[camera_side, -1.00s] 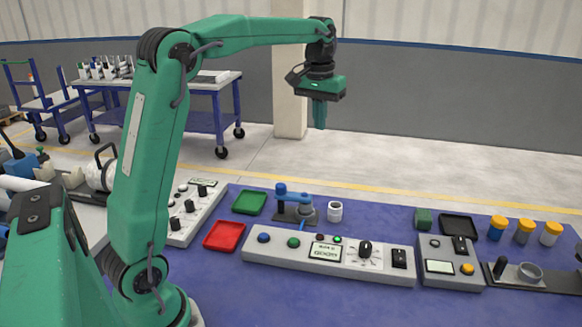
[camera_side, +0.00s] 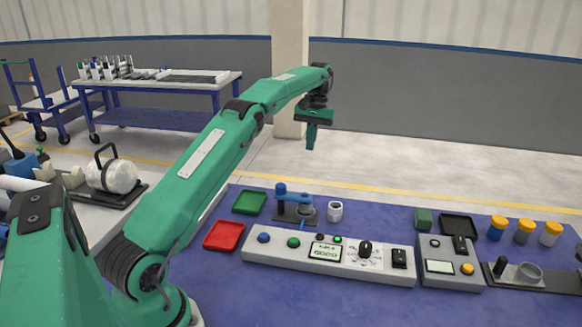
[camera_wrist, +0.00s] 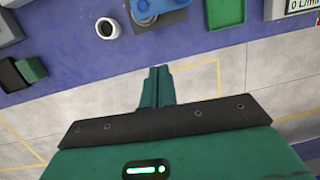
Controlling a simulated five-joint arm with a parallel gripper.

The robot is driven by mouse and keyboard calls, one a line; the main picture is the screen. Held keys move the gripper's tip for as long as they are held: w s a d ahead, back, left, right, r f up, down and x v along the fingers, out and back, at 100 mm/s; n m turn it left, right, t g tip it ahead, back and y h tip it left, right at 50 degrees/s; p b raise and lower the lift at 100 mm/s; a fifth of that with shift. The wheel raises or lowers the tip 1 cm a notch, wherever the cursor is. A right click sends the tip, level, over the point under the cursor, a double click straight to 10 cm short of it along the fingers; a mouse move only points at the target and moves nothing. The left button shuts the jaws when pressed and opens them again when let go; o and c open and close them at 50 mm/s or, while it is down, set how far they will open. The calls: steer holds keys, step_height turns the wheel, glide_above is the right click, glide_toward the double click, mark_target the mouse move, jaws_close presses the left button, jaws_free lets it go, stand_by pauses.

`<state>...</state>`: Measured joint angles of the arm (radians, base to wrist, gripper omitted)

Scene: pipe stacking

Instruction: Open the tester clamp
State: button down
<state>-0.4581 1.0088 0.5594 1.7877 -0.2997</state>
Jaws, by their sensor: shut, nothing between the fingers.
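What looks like the tester with its clamp (camera_side: 283,190) has a blue post and blue arm on a grey base, behind the long control panel. It also shows at the top edge of the wrist view (camera_wrist: 170,4), partly cut off. Whether its clamp is open or shut is too small to tell. My gripper (camera_side: 311,147) hangs in the air well above and beyond the bench, fingers pointing down. Its green fingers (camera_wrist: 158,75) are together, with nothing between them.
A white pipe piece (camera_side: 335,212) stands right of the tester. A green tray (camera_side: 250,203) and a red tray (camera_side: 225,236) lie to its left. The control panel (camera_side: 300,262) is in front. A green block (camera_side: 423,218) and capped jars (camera_side: 523,232) stand farther right.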

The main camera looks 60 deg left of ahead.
mark_target(293, 193)
steer(key=shift+a+f, duration=0.4)
steer(key=shift+f, duration=0.2)
steer(key=shift+d+f, duration=0.1)
steer(key=shift+f, duration=0.15)
steer(key=x, duration=0.6)
steer(key=d+x, duration=0.1)
steer(key=x, duration=0.2)
steer(key=shift+s+f, duration=0.15)
steer(key=shift+f, duration=0.05)
steer(key=shift+s+d, duration=1.25)
steer(key=shift+d, duration=0.05)
